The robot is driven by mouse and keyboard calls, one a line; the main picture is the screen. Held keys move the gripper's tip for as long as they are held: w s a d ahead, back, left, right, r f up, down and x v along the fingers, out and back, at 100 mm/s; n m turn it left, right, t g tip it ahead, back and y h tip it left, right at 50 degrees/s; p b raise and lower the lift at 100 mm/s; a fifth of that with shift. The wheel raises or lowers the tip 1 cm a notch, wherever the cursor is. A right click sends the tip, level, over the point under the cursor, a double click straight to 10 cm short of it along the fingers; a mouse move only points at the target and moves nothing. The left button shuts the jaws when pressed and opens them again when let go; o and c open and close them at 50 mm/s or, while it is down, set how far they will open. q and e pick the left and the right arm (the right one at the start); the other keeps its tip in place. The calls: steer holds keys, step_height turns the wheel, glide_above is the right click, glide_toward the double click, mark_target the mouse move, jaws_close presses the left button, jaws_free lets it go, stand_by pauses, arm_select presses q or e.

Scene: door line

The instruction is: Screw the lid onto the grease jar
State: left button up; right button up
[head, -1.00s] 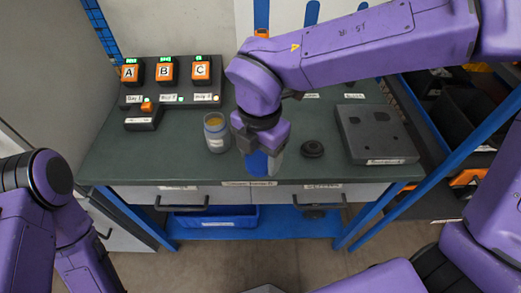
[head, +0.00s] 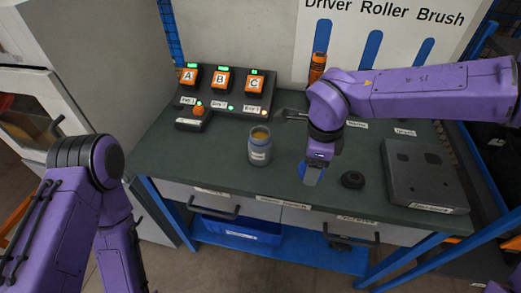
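The grease jar (head: 260,147) stands upright and open on the dark green bench top, with yellowish grease showing inside and a pale label on its front. A round black lid-like disc (head: 352,180) lies flat on the bench to the right of the jar.
A console (head: 225,90) with orange A, B and C buttons stands at the back left, with a small orange-button box (head: 194,118) before it. A grey block (head: 425,175) sits at the right. A tool board (head: 400,40) stands behind. The bench's front edge is clear.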

steer(key=d+f+n, duration=0.1)
steer(key=n, duration=0.2)
steer(key=w+f+n, duration=0.1)
steer(key=n, duration=0.3)
steer(key=w+d+f+n, duration=0.1)
steer(key=n, duration=0.3)
steer(key=shift+w+d, duration=0.15)
steer(key=shift+d, duration=0.2)
steer(key=n, duration=0.2)
steer(key=w+d+f+n, duration=0.1)
steer(key=n, duration=0.2)
steer(key=d+f+n, duration=0.1)
steer(key=n, duration=0.2)
steer(key=shift+w+d+f, duration=0.1)
steer(key=shift+w, duration=0.05)
steer(key=shift+w+d+f+n, duration=0.1)
steer(key=shift+d+n, duration=0.05)
steer(key=shift+n, duration=0.45)
steer(key=shift+d+f+n, duration=0.1)
steer(key=shift+d+n, duration=0.05)
steer(key=shift+n, duration=0.45)
